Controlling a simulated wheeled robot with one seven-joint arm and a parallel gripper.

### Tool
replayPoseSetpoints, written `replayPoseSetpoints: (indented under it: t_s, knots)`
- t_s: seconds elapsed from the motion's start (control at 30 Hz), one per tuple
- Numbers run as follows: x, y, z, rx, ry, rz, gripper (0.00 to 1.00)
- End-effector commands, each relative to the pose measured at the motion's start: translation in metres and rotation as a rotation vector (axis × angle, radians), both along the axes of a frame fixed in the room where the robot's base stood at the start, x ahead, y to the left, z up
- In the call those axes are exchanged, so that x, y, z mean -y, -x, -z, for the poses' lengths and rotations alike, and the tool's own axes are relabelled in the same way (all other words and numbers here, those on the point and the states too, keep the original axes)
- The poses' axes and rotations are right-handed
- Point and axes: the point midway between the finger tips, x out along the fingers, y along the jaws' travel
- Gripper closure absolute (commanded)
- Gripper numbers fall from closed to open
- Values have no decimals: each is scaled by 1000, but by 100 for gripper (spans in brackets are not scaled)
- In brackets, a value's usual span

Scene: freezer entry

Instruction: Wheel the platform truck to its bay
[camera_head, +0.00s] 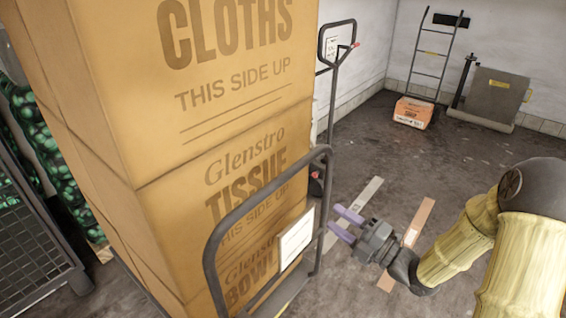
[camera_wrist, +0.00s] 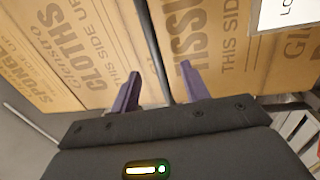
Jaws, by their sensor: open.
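The platform truck's dark tube handle (camera_head: 212,255) rises in front of a tall stack of brown cartons (camera_head: 215,150). A white sign (camera_head: 297,238) hangs on the handle; it also shows in the wrist view (camera_wrist: 285,14). My gripper (camera_head: 338,222) is open, its purple fingers pointing left at the handle's right upright, close to it. In the wrist view the dark upright (camera_wrist: 155,50) runs between my two fingers (camera_wrist: 160,88), with no visible grip on it. The truck's deck is mostly hidden. A pale floor strip (camera_head: 357,203) and a tan strip (camera_head: 416,222) lie right of the truck; I cannot tell whether they mark the bay.
Another upright handle with red grips (camera_head: 340,55) stands behind the cartons. A ladder-like frame (camera_head: 432,60) with an orange box (camera_head: 414,112) and a grey panel (camera_head: 495,97) stand by the back wall. A dark mesh cage (camera_head: 35,245) is left. Floor between is clear.

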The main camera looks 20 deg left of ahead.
Motion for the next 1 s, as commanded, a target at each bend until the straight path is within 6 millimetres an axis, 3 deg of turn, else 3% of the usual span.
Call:
replayPoseSetpoints:
  t_s: [0.1, 0.53, 0.67, 1.0]
  knots:
    - [0, 5, -11, 49, -35, -22, 54]
    - [-6, 3, -12, 52, -36, -26, 54]
    - [-19, -2, -15, 51, -35, -27, 54]
    - [-72, -24, -27, 51, -35, -26, 54]
